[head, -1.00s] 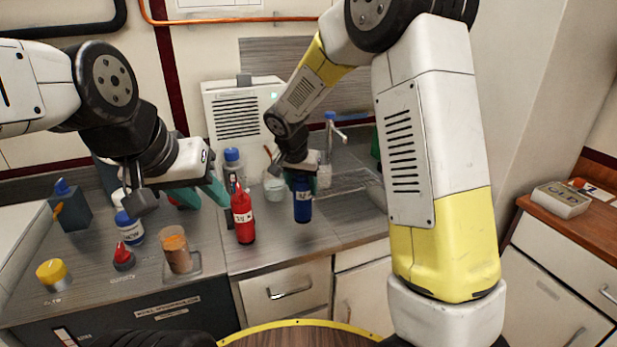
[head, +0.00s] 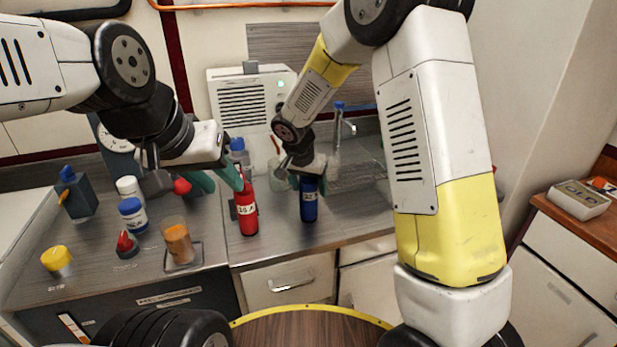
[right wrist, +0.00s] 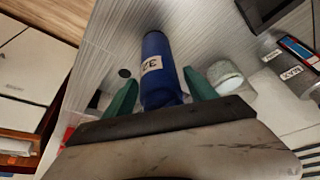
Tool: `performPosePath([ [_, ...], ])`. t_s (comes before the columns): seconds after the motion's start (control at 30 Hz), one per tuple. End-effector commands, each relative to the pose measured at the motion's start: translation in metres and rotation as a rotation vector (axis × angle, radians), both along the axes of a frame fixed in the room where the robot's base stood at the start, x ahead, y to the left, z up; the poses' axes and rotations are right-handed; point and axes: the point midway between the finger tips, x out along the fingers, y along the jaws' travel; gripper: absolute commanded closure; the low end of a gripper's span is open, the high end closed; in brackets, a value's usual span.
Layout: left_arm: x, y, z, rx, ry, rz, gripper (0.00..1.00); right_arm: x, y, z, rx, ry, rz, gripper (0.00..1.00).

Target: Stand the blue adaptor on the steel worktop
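The blue adaptor (head: 309,205), a blue cylinder with a pale label, is upright over the steel worktop (head: 290,240), right of the red cylinder. My right gripper (head: 308,182) is above it with its fingers around its upper part.
The red labelled cylinder (head: 246,211) stands close left of the adaptor. An orange-brown jar (head: 179,243), a blue-capped white bottle (head: 133,215) and a yellow-capped jar (head: 57,260) stand at left. Worktop in front of the adaptor is clear.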

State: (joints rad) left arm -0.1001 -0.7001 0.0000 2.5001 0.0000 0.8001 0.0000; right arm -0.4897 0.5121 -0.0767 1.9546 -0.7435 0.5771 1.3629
Motion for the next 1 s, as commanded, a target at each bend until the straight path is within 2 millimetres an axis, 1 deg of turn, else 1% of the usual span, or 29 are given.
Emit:
performPosePath([
  [0.3,0.000,0.000,0.000,0.000,0.000,0.000,0.64,0.000,0.000,0.001,0.000,0.000,0.000,0.30],
  [0.43,0.000,0.000,0.000,0.000,0.000,0.000,0.64,-0.002,0.002,0.009,0.002,-0.003,0.001,0.30],
  [0.57,0.000,0.000,0.000,0.000,0.000,0.000,0.64,-0.009,0.004,0.030,0.004,-0.005,0.001,0.30],
  [0.8,0.000,0.000,0.000,0.000,0.000,0.000,0.64,-0.028,0.012,0.079,0.003,-0.004,0.001,0.30],
  [0.9,0.000,0.000,0.000,0.000,0.000,0.000,0.64,-0.035,0.014,0.094,0.002,-0.004,0.002,0.30],
  [1.0,0.000,0.000,0.000,0.000,0.000,0.000,0.64,-0.039,0.016,0.105,0.001,-0.002,0.001,0.30],
])
